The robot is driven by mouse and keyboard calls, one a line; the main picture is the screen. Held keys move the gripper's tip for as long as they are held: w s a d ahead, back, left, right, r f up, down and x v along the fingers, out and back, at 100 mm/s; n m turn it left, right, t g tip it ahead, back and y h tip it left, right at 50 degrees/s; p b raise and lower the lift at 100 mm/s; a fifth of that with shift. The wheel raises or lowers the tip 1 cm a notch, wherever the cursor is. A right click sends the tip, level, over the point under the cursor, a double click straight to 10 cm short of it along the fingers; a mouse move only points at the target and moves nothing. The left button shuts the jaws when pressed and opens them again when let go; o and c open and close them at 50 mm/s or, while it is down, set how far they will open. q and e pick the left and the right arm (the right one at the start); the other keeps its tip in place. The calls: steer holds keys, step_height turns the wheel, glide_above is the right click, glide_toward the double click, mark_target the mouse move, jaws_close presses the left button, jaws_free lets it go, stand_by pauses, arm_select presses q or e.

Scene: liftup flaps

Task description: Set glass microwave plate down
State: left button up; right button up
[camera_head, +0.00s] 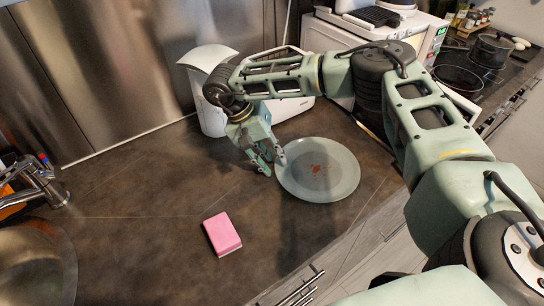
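The round glass microwave plate (330,186) is pale and translucent, with reddish stains near its middle. It appears to lie flat on the dark countertop, close to its front edge. My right gripper (271,163) is at the plate's left rim, pointing down. Its fingertips are apart, and I see nothing clearly clamped between them. Whether a finger touches the rim is too small to tell. My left gripper is not in view.
A pink sponge (222,233) lies on the countertop (140,215) left of the plate. A white appliance (208,86) stands behind my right gripper. The microwave (432,42) is at the back right, near a stove with pots. A sink (38,262) is at lower left.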

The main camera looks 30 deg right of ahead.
steer(key=v, duration=1.2)
